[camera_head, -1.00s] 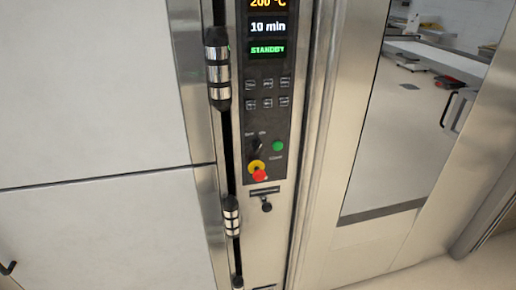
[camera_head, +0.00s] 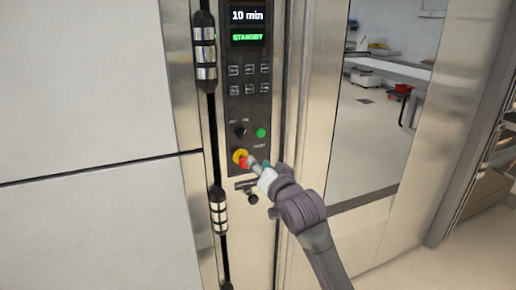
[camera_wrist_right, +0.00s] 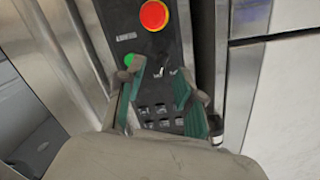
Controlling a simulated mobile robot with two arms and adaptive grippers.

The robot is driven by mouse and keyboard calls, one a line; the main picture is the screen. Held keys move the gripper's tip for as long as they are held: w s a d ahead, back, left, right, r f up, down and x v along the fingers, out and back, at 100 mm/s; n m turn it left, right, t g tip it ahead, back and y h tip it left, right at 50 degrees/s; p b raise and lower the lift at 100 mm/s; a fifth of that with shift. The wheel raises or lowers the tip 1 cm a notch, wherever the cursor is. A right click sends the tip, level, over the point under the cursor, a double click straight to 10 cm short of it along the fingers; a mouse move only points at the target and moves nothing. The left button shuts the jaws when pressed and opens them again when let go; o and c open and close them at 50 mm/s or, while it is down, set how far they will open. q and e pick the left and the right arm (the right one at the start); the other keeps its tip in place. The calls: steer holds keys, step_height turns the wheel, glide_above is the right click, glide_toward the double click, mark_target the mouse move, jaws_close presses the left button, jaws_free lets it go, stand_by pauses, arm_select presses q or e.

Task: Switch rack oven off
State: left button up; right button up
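The rack oven's dark control panel (camera_head: 247,100) shows a lit display (camera_head: 248,28) reading "10 min" and, in green, "STANDBY". Below the keypad are a black rotary switch (camera_head: 240,131), a green button (camera_head: 261,132) and a red stop button (camera_head: 244,162) on a yellow ring. My right gripper (camera_head: 253,165) is in front of the panel's lower part, overlapping the red button's edge. In the right wrist view the gripper (camera_wrist_right: 159,71) is open, its teal-padded fingers apart and empty; the red button (camera_wrist_right: 154,15) and green button (camera_wrist_right: 129,60) show there. Contact cannot be told. My left gripper is out of view.
A glass oven door (camera_head: 375,130) stands to the right, and pale wall panels (camera_head: 85,90) fill the left.

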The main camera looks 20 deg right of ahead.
mark_target(244, 133)
step_height(244, 133, up, 4)
steer(key=s, duration=0.2)
steer(key=shift+m+t, duration=0.3)
steer(key=shift+t, duration=0.1)
steer(key=w+p, duration=0.1)
steer(key=w, duration=1.2)
steer(key=shift+w+f+p, duration=0.15)
steer(key=shift+w+p, duration=0.05)
steer(key=shift+p, duration=0.2)
steer(key=shift+w, duration=0.45)
jaws_close()
